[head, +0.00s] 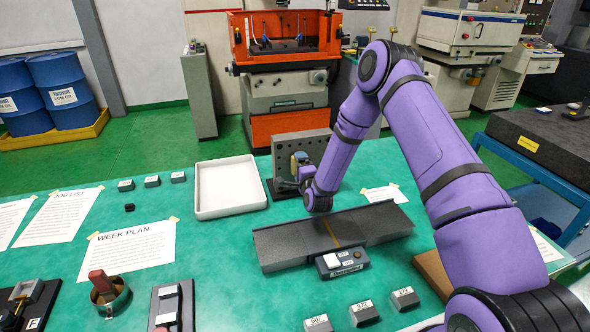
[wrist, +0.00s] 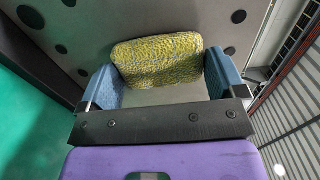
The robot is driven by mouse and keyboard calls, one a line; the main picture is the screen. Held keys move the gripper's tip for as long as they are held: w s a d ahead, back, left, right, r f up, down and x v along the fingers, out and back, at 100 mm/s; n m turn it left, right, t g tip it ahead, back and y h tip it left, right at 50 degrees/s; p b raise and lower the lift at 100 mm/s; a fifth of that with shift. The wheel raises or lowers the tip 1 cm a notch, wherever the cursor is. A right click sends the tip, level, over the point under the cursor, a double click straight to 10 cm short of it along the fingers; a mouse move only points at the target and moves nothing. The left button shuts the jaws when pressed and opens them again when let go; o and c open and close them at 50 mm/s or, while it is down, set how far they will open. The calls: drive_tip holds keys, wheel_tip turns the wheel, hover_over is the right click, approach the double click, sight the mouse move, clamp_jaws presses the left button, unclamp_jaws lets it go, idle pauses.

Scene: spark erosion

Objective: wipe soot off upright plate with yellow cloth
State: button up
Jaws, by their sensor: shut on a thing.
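The upright plate (head: 300,147) is grey with round holes and stands on a dark base on the green bench. In the wrist view the plate (wrist: 85,52) fills the background behind my gripper. My gripper (head: 300,168) is at the plate's front face, on its right part. In the wrist view my gripper (wrist: 165,80) has its blue fingers on both sides of the yellow cloth (wrist: 158,58), a thick speckled pad, and is shut on it. The cloth is against or very near the plate; I cannot tell if it touches. No soot shows clearly; the cloth and gripper hide part of the face.
A white tray (head: 199,190) lies left of the plate. A long grey block (head: 285,242) with a dark slope lies in front, by a small labelled box (head: 342,263). Several small numbered blocks sit at the front edge. Papers lie at left.

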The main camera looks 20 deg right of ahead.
sight(289, 163)
drive_tip(key=d, duration=0.8)
drive_tip(key=shift+w+d, duration=0.15)
idle(0.6)
drive_tip(key=shift+a, duration=5.7)
drive_tip(key=s, duration=0.6)
drive_tip(key=shift+s, duration=0.2)
drive_tip(key=shift+s, duration=1.35)
